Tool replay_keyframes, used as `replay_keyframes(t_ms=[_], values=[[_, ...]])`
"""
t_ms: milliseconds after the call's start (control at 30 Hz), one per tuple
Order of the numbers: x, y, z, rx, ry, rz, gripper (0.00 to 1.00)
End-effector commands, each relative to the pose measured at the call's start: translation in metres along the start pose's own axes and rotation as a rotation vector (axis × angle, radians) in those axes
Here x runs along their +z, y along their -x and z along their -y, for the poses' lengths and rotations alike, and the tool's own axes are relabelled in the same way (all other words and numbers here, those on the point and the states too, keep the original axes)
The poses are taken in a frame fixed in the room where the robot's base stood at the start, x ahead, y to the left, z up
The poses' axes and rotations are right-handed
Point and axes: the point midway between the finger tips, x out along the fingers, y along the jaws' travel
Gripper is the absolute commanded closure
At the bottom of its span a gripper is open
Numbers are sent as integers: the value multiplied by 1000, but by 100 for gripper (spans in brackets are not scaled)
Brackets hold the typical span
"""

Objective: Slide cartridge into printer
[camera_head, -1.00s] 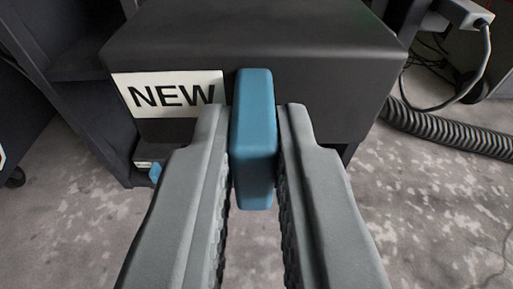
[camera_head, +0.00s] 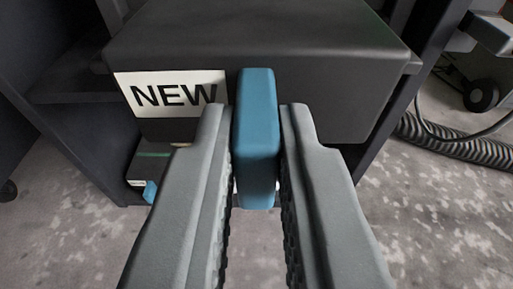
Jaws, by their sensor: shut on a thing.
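A dark grey box-shaped cartridge (camera_head: 320,50) with a white label reading "NEW" (camera_head: 172,93) fills the upper middle of the view. A blue handle (camera_head: 256,135) stands out from its front face. My gripper (camera_head: 257,125) is shut on the blue handle, one finger on each side. The dark frame of what looks like the printer (camera_head: 55,95) shows behind and on both sides of the cartridge. The cartridge hides most of the opening, so I cannot tell how it sits there.
Below left, a smaller dark part with a blue tab (camera_head: 150,192) and a light label sits low in the frame. A ribbed hose (camera_head: 460,145) and a cable lie on the right. The mottled grey floor (camera_head: 430,230) is clear in front.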

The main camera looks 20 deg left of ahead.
Motion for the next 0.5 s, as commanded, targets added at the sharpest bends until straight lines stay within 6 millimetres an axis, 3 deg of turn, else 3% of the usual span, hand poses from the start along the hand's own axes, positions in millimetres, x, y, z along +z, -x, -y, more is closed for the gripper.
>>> replay_keyframes(t_ms=[500], values=[[-6,-28,0,0,0,0,100]])
